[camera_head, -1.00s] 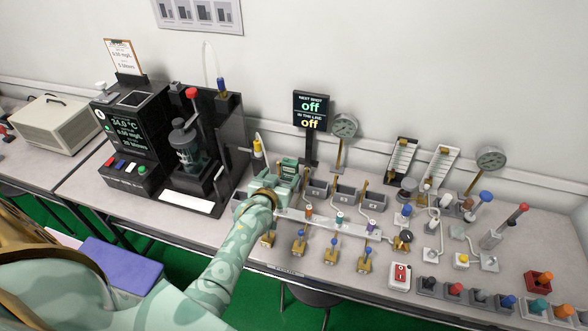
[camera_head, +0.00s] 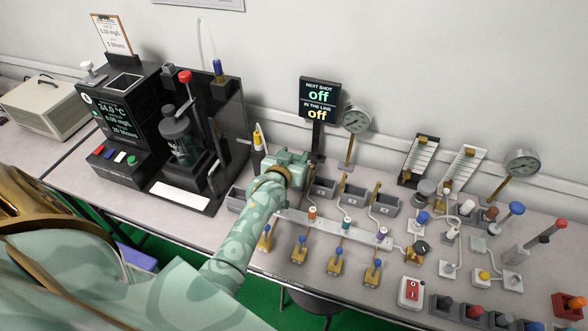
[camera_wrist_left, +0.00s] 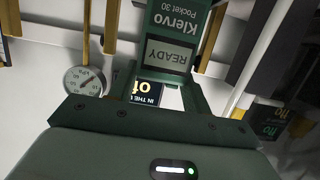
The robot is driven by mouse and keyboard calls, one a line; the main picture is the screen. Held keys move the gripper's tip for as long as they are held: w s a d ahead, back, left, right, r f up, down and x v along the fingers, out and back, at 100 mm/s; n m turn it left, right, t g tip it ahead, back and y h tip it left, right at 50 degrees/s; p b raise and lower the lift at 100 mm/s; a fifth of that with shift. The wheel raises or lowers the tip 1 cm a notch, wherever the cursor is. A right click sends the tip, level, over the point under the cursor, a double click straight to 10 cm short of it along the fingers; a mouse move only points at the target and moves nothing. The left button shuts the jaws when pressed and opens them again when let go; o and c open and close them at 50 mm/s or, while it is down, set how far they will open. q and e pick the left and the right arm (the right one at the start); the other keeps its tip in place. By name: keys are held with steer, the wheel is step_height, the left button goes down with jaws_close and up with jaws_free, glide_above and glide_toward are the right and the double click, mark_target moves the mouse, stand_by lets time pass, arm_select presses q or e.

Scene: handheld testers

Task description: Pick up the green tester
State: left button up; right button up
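The green tester shows close up in the left wrist view (camera_wrist_left: 172,45), with a "Klervo Pocket 30" label and a display reading "READY". In the head view it is largely hidden by my left gripper (camera_head: 287,163), at the row of grey bins. In the left wrist view the fingers stand apart, with the tester just ahead of or between their tips. I cannot tell whether they press on it. My right gripper is not in view.
Grey bins (camera_head: 353,194) continue right of my left gripper. A black display sign (camera_head: 318,98) and a round gauge (camera_head: 356,120) stand behind. A black machine (camera_head: 180,145) stands left. Valves and switches crowd the bench's right side.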

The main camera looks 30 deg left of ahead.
arm_select(q)
steer(key=shift+w+f, duration=0.15)
steer(key=shift+f, duration=0.05)
steer(key=c, duration=0.6)
steer(key=shift+o, duration=0.2)
